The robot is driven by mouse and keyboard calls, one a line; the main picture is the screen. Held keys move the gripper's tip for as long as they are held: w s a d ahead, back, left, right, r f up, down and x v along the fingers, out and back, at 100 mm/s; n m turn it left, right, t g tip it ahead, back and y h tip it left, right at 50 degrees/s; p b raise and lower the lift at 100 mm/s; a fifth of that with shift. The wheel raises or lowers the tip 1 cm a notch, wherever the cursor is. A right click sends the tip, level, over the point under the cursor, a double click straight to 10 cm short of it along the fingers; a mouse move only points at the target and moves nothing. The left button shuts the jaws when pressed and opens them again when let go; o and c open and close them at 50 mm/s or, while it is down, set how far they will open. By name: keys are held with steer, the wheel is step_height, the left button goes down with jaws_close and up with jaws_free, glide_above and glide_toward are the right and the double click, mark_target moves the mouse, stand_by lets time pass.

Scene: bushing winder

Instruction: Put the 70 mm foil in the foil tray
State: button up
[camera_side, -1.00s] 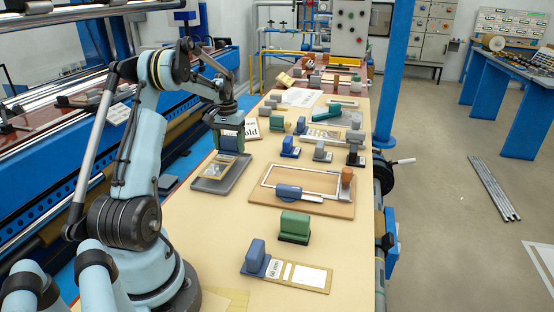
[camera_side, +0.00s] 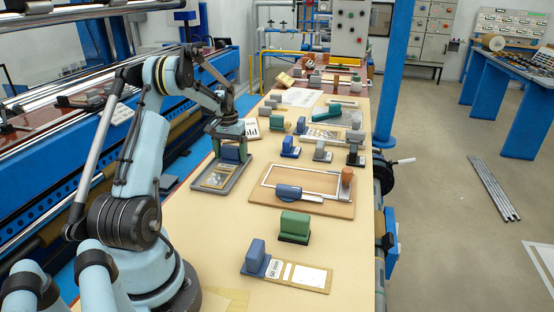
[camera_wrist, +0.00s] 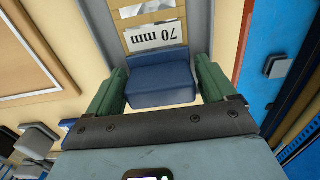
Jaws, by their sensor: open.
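The 70 mm foil lies flat in the grey foil tray (camera_side: 197,186), its blue block handle (camera_side: 233,154) toward the tray's far end. In the wrist view the blue handle (camera_wrist: 160,75) stands between my fingers, and the foil's label (camera_wrist: 156,36) reads "70 mm". My gripper (camera_wrist: 160,88) is open, with one green finger on each side of the handle. The fingers are very close to its sides; I cannot tell whether either touches. In the side view my gripper (camera_side: 229,147) is low over the tray's far end.
A framed board (camera_side: 330,208) with a blue-handled piece lies right of the tray. A green block (camera_side: 295,226) and a blue-handled labelled plate (camera_side: 300,276) are nearer. Several small blocks stand farther back. The table left of the green block is clear.

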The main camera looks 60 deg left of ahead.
step_height(320, 180, up, 12)
steer(key=w+d+r+m+t+y, duration=0.1)
steer(key=w+d+r, duration=0.1)
steer(key=d, duration=0.4)
steer(key=w+d+r+m, duration=0.1)
steer(key=w+d+r, duration=0.15)
steer(key=d, duration=0.35)
steer(key=s+d+f+m+t, duration=0.1)
steer(key=s+d+m+t, duration=0.1)
steer(key=d, duration=0.7)
steer(key=s+d+f+m+t, duration=0.1)
steer(key=s+d+m+t, duration=0.1)
steer(key=d, duration=0.7)
steer(key=s+d+f+m+t+h, duration=0.1)
steer(key=s+d+m+t, duration=0.1)
steer(key=d, duration=0.8)
steer(key=shift+s+f+m, duration=0.25)
steer(key=shift+m, duration=0.25)
